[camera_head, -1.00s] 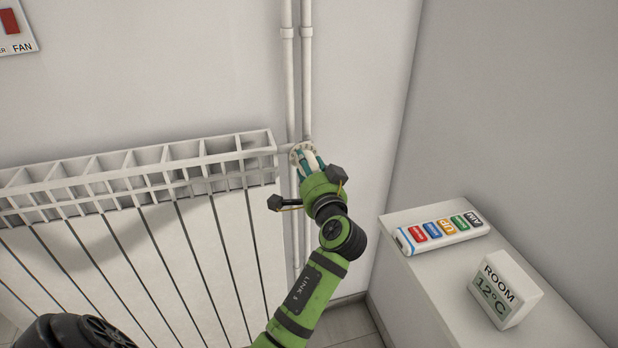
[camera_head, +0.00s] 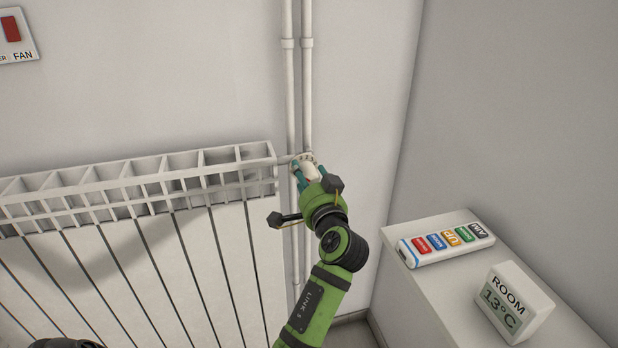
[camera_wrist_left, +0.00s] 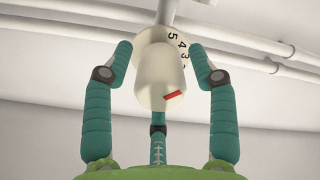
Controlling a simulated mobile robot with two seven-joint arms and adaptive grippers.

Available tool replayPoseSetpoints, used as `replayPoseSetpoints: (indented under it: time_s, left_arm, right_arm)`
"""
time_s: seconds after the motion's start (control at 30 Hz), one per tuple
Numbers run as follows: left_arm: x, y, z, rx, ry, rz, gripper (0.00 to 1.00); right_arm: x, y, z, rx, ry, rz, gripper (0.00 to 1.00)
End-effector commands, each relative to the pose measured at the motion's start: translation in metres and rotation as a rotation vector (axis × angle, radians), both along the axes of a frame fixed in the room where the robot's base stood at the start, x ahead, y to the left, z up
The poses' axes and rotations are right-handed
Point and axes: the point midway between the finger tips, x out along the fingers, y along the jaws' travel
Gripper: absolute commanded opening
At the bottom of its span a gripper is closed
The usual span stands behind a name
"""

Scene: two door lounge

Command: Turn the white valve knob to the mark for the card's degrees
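The white valve knob (camera_head: 311,172) is at the radiator's right end, by the pipes. In the left wrist view the knob (camera_wrist_left: 160,78) shows a red mark (camera_wrist_left: 173,96) at its lower right. The dial (camera_wrist_left: 178,42) behind it shows 5, 4, 3 and a partly hidden figure below; I cannot read which figure the mark faces. My left gripper (camera_head: 308,168) is around the knob; in the wrist view its teal fingers (camera_wrist_left: 160,60) stand either side with visible gaps, so it is open. No card shows.
The white radiator (camera_head: 160,250) fills the left, with two upright pipes (camera_head: 298,90) behind the valve. On a white cabinet (camera_head: 440,300) at right are a remote-like device with coloured buttons (camera_head: 425,257) and a ROOM display (camera_head: 520,285) reading 13°C. A FAN switch (camera_head: 12,40) is at upper left.

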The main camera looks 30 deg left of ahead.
Motion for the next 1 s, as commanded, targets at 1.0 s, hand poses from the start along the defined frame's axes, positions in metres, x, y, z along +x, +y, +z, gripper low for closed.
replayPoseSetpoints:
  time_s: [1.0]
  left_arm:
    - [0.000,-0.001,0.099,0.002,-0.005,-0.004,0.66]
  right_arm:
    - [0.000,0.000,0.000,0.000,0.000,0.001,0.00]
